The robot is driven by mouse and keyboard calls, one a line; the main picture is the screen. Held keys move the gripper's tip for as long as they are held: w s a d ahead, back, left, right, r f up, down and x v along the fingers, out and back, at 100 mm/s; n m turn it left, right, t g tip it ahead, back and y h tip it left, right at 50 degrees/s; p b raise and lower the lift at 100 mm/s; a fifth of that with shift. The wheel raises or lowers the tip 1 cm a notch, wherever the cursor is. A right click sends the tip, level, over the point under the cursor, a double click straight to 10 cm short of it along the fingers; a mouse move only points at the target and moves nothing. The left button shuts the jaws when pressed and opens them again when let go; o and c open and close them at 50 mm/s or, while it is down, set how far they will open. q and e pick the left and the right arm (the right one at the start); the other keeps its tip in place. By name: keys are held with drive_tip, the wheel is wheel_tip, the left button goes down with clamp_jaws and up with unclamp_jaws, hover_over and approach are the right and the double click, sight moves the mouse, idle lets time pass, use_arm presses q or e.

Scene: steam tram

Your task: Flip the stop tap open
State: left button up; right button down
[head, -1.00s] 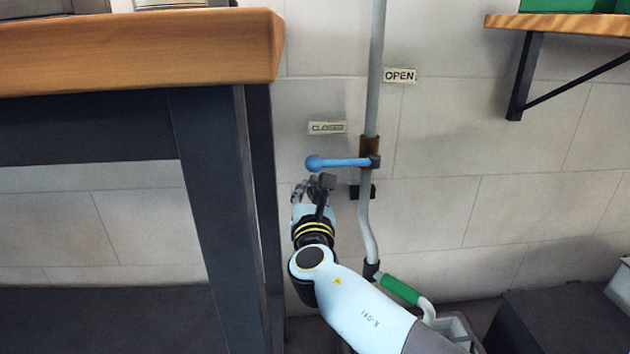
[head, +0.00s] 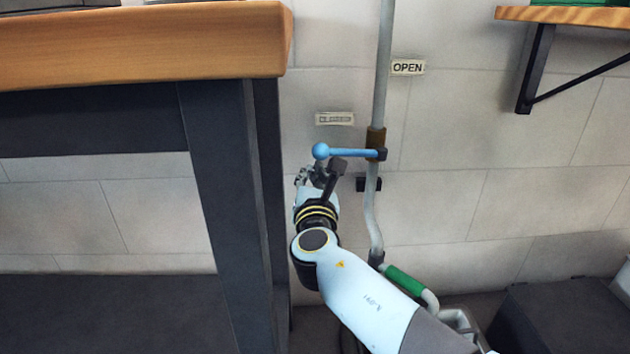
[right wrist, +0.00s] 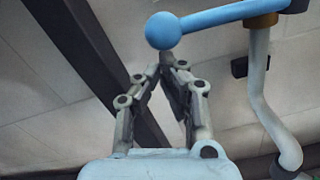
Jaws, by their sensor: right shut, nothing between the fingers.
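The stop tap's blue lever (head: 350,153) stands out level to the left from a brown fitting (head: 376,138) on a grey vertical pipe. Its round knob (head: 321,151) is at the left end, near the "CLOSED" plate (head: 335,118). The "OPEN" plate (head: 407,67) is higher, right of the pipe. My right gripper (head: 317,172) is shut and empty, just below the knob. In the right wrist view the fingertips (right wrist: 168,58) meet right under the knob (right wrist: 163,30); I cannot tell whether they touch it. My left gripper is not in view.
A wooden-topped table (head: 140,45) with dark legs stands close on the left of my right arm. A bracketed shelf (head: 565,17) is at the upper right.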

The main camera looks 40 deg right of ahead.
wheel_tip(320, 180, up, 11)
drive_tip(key=s+d+m+p, duration=0.1)
drive_tip(key=d+m+p, duration=0.1)
drive_tip(key=m+p, duration=0.5)
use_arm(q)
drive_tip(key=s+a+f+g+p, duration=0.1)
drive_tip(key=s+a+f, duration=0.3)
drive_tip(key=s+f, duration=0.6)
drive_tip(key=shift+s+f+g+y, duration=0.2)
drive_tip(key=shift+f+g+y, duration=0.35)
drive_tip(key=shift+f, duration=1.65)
use_arm(e)
drive_tip(key=s+d+r+m+g, duration=0.1)
drive_tip(key=s+d+r+m, duration=0.3)
drive_tip(key=m, duration=0.5)
drive_tip(key=shift+d+r+h, duration=0.3)
drive_tip(key=shift+d+r, duration=0.45)
drive_tip(key=shift+d, duration=0.55)
drive_tip(key=shift+s, duration=0.1)
